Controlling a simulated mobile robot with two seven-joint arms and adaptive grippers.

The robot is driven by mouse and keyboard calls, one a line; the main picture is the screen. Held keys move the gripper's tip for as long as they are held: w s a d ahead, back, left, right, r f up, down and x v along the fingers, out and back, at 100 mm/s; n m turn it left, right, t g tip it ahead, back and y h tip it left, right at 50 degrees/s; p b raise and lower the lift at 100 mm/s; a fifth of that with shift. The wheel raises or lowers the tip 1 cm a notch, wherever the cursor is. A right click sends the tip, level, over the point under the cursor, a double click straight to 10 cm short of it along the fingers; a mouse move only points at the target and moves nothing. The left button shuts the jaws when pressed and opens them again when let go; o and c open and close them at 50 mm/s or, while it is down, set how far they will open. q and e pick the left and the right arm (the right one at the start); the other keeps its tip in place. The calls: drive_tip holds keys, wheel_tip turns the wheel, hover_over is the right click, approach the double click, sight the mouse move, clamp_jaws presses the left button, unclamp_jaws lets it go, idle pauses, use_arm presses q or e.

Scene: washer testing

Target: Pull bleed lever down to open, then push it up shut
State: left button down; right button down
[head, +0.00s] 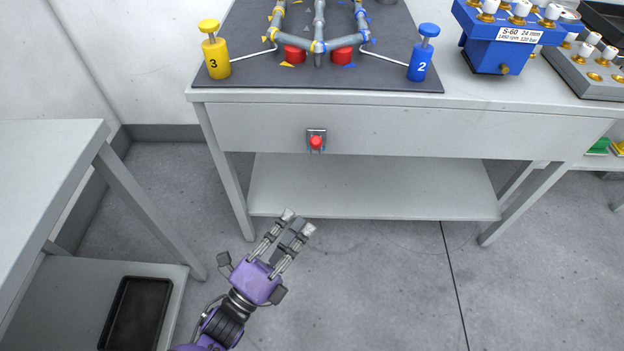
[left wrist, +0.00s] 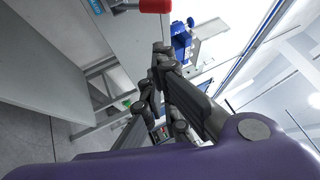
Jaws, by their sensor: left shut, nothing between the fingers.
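A small red lever or knob (head: 316,141) sits on a grey plate on the front panel of the workbench (head: 400,128); it is the likeliest bleed lever. From above I cannot tell its exact angle. A red end (left wrist: 155,5), apparently the same part, shows at the top edge of the left wrist view, partly cut off. My left gripper (head: 298,221), purple with grey fingers, is shut and empty. It is in front of the bench and below the lever in the picture, apart from it. Its fingers also show in the left wrist view (left wrist: 158,66). My right gripper is not in view.
On the bench stand a yellow pump 3 (head: 215,58), a blue pump 2 (head: 420,60), grey piping (head: 319,30) and a blue S-60 block (head: 490,50). A lower shelf (head: 370,188) lies under the bench. A side table (head: 45,150) with a black tray (head: 135,312) is at left.

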sight(316, 145)
use_arm(q)
drive_tip(key=w+d+r, duration=0.2)
drive_tip(key=w, duration=0.3)
drive_tip(key=w+d+r+m, duration=0.1)
drive_tip(key=w+d+r, duration=0.2)
drive_tip(key=w, duration=0.3)
drive_tip(key=shift+r+p, duration=0.25)
drive_tip(key=shift+p, duration=0.15)
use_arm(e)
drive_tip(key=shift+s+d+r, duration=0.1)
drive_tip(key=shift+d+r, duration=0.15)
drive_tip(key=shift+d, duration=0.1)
use_arm(q)
drive_tip(key=shift+d, duration=0.1)
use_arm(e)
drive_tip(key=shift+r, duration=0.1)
